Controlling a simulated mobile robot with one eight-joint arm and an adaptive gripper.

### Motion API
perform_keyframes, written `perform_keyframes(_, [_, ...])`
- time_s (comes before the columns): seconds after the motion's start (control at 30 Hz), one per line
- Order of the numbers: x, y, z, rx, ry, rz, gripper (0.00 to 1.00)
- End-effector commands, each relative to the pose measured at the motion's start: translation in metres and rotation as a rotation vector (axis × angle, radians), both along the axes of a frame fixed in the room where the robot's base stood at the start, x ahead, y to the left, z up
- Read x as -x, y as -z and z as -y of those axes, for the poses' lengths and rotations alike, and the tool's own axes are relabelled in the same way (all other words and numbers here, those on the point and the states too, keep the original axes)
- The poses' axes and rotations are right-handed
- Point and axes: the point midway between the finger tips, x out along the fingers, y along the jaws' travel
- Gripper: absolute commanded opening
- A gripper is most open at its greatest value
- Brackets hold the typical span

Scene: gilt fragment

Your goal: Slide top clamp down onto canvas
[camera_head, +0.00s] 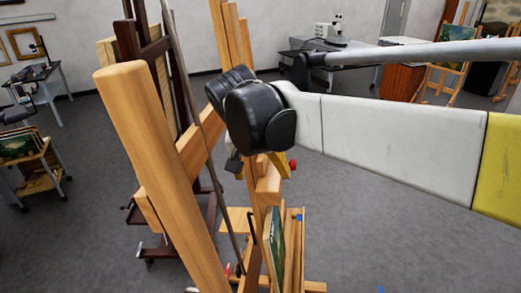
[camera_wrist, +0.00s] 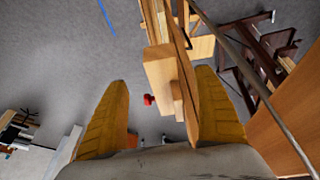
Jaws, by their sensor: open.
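The light wooden easel's top clamp (camera_head: 268,184) is a wooden block with a red knob (camera_head: 292,164), high above the canvas. In the wrist view the clamp block (camera_wrist: 168,88) and its red knob (camera_wrist: 149,100) lie between the two yellow fingers of my gripper (camera_wrist: 164,76). The fingers stand apart, with a gap on the knob side; whether the right finger touches the wood I cannot tell. In the head view my wrist hides most of my gripper (camera_head: 280,163). The canvas (camera_head: 277,243), seen nearly edge-on with a green picture, stands low on the easel.
A thick wooden post (camera_head: 155,170) rises close by on the left, with a thin dark rod (camera_head: 190,90) beside it. A dark easel (camera_head: 128,45) stands behind. A cart with paintings (camera_head: 35,165) is far left. Grey floor (camera_head: 400,245) is open at right.

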Motion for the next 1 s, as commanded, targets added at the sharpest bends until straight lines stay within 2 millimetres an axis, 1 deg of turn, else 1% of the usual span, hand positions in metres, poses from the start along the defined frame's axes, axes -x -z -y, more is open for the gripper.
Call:
perform_keyframes(0.07, [-0.003,0.000,-0.002,0.003,0.003,-0.001,0.80])
perform_keyframes(0.17, [-0.007,0.012,0.000,0.003,0.006,-0.001,0.80])
perform_keyframes(0.5, [-0.029,0.072,0.015,0.002,0.005,-0.001,0.80])
perform_keyframes(0.6, [-0.034,0.085,0.018,0.002,0.004,-0.001,0.80])
perform_keyframes(0.7, [-0.037,0.093,0.020,0.002,0.004,-0.001,0.80])
perform_keyframes(0.8, [-0.038,0.097,0.021,0.002,0.003,-0.001,0.80])
perform_keyframes(1.0, [-0.038,0.098,0.021,0.002,0.003,-0.001,0.80])
